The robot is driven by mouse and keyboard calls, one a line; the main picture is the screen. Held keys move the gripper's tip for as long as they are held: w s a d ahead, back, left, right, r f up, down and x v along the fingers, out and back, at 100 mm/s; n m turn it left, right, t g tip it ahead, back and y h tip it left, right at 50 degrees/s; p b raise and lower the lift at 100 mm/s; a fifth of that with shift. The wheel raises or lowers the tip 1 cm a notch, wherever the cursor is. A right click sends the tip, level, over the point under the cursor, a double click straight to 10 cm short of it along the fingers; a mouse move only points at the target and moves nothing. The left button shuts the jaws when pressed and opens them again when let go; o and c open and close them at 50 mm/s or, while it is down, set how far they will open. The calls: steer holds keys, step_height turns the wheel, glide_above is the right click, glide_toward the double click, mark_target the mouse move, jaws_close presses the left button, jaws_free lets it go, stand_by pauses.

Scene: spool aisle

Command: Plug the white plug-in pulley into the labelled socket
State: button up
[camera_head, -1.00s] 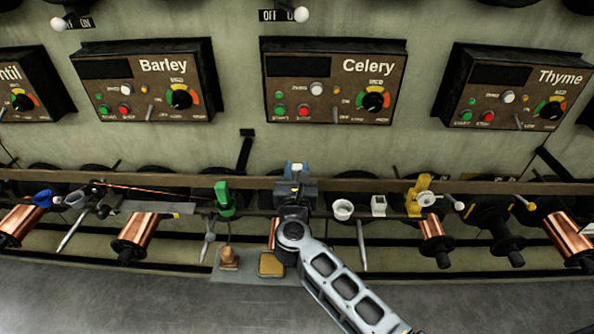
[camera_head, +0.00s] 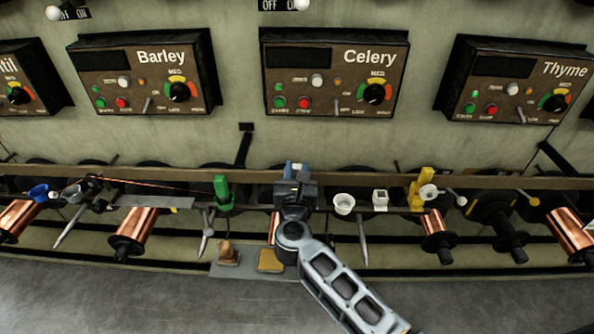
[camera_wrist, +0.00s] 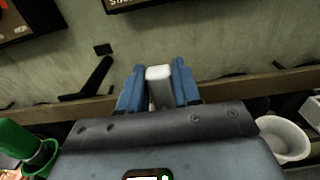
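My gripper (camera_head: 296,169) is above the rail in the middle of the head view, below the Celery panel. In the wrist view its two blue fingers (camera_wrist: 159,88) are closed against both sides of a white block-shaped piece (camera_wrist: 160,86), which looks like the white plug-in pulley. Only its top and near face show; any wheel or plug on it is hidden. The piece is small and hard to make out in the head view. A white square holder (camera_head: 380,199) and a white cup (camera_head: 343,204) stand on the rail to the right. I cannot tell which socket is labelled.
A green holder (camera_head: 222,193) stands left of my gripper, and a yellow holder (camera_head: 421,189) with a white round part stands farther right. Copper spools (camera_head: 135,233) hang below the rail. Control panels (camera_head: 335,80) line the wall behind. The grey surface in front is mostly clear.

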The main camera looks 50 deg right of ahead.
steer(key=o, duration=0.5)
steer(key=v, duration=0.7)
steer(key=shift+s+a, duration=0.25)
steer(key=shift+a, duration=0.1)
steer(key=s+a+r+m+t+y+p, duration=0.1)
steer(key=s+a+r+m+y, duration=0.3)
steer(key=s+m, duration=0.4)
steer(key=s+a+r+m+t+y+p, duration=0.1)
steer(key=s+a+r+m+y+p, duration=0.2)
steer(key=s+m, duration=0.6)
steer(key=s+a+r+m+t+y+p, duration=0.1)
steer(key=s+a+r+m+y, duration=0.6)
steer(key=s, duration=0.8)
step_height(320, 180, up, 2)
steer(key=a+m+p, duration=0.1)
steer(key=a, duration=0.1)
steer(key=shift+s+a+m+t, duration=0.25)
steer(key=shift+a+m+t, duration=0.05)
steer(key=shift+a+t, duration=0.1)
